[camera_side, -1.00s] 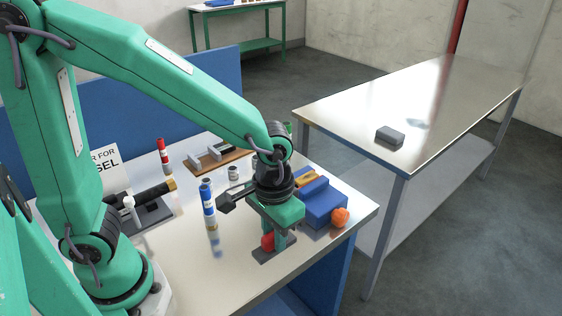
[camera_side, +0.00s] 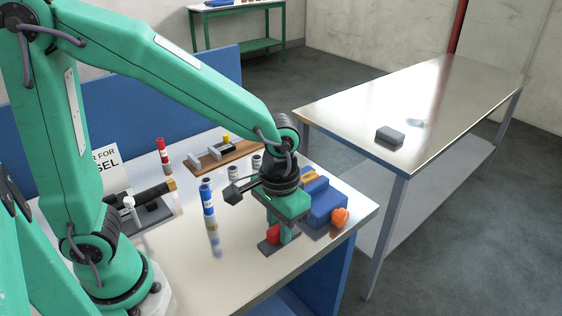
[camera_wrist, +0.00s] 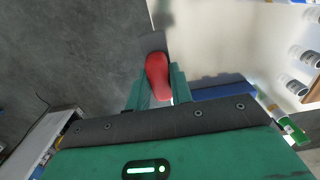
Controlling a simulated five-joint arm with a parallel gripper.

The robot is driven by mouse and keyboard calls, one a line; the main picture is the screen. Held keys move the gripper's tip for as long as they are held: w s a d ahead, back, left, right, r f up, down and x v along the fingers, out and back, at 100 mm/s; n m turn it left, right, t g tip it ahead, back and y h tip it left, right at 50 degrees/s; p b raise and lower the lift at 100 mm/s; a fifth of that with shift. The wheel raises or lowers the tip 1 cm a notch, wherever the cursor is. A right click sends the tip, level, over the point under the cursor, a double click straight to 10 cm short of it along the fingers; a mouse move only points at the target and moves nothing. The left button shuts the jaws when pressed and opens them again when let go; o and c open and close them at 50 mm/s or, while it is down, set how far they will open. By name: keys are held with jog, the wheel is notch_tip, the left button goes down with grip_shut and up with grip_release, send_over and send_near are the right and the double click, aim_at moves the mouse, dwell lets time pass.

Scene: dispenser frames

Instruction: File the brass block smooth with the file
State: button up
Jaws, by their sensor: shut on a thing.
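My gripper (camera_side: 281,230) is shut on the red handle of the file (camera_side: 273,235). The file's flat grey plate shows below the fingers, a little above or at the bench top; I cannot tell whether it touches. In the wrist view, the red handle (camera_wrist: 157,75) sits between the two green fingers (camera_wrist: 155,92) with the grey plate beyond it. A brass-coloured block (camera_side: 310,177) appears on top of the blue vise (camera_side: 325,206), just right of my gripper. My wrist hides part of it.
The vise has an orange knob (camera_side: 341,217) at its front right. A blue and white bottle (camera_side: 207,199) stands left of my gripper. A red bottle (camera_side: 162,152) and a wooden rack (camera_side: 225,154) are further back. The bench's front is clear.

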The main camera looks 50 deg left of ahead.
jog(key=w+a+r, duration=0.2)
jog(key=w+a, duration=0.5)
jog(key=w, duration=0.2)
jog(key=w+a+r, duration=0.3)
jog(key=w+a, duration=0.5)
jog(key=w, duration=0.1)
jog(key=shift+s+d+f, duration=0.1)
jog(key=shift+d+f, duration=0.05)
jog(key=shift+f, duration=1.65)
jog(key=shift+d+f, duration=0.1)
jog(key=shift+f, duration=2.35)
jog(key=shift+w+r, duration=0.25)
jog(key=shift+w, duration=0.3)
grip_shut()
jog(key=shift+w+f, duration=0.2)
jog(key=shift+w, duration=2.65)
jog(key=shift+s, duration=3.4)
notch_tip(320, 180, up, 8)
jog(key=shift+r, duration=0.15)
